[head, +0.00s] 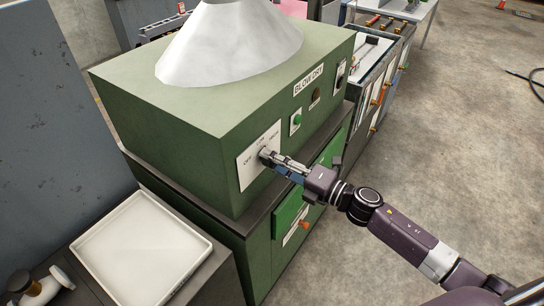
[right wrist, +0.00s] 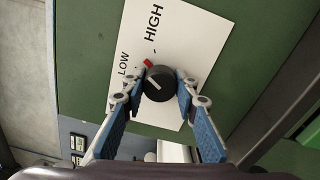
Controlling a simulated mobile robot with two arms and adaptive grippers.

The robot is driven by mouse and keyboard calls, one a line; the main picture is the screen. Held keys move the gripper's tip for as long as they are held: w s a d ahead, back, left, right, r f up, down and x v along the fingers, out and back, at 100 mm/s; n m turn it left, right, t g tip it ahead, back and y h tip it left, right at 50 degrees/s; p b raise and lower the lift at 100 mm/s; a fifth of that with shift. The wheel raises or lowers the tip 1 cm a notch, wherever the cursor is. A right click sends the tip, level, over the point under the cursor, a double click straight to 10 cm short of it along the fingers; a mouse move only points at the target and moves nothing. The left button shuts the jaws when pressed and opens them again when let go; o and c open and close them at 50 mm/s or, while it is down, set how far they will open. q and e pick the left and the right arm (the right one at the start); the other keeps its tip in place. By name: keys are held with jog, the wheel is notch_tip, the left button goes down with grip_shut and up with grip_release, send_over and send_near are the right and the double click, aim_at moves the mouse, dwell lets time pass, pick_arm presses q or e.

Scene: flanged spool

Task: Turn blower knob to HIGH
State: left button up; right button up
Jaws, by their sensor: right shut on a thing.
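The blower knob (right wrist: 158,84) is round and black, with a red mark at its edge and a pale line on its face. It sits on a white label plate (right wrist: 190,45), which also shows on the green blower box in the head view (head: 247,172). In the right wrist view the red mark points between the words LOW and HIGH, up toward HIGH. My right gripper (head: 273,157) is shut on the knob, with one finger on each side in the right wrist view (right wrist: 161,88). In the head view it mostly hides the knob. My left gripper is not in view.
The green blower box (head: 190,110) carries a pale cone (head: 230,45), a BLOW DRY label and a green button (head: 297,119). A green cabinet with a drawer (head: 290,212) is below. A white tray (head: 203,240) lies at lower left. Floor at right is open.

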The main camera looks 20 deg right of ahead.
jog(key=m+p, duration=0.1)
jog(key=m, duration=0.3)
jog(key=shift+r+p, duration=0.1)
jog(key=shift+p, duration=0.25)
jog(key=shift+m+p, duration=0.3)
jog(key=shift+m, duration=0.6)
jog(key=o, duration=1.2)
jog(key=shift+c, duration=0.2)
jog(key=shift+d, duration=0.1)
jog(key=v, duration=1.2)
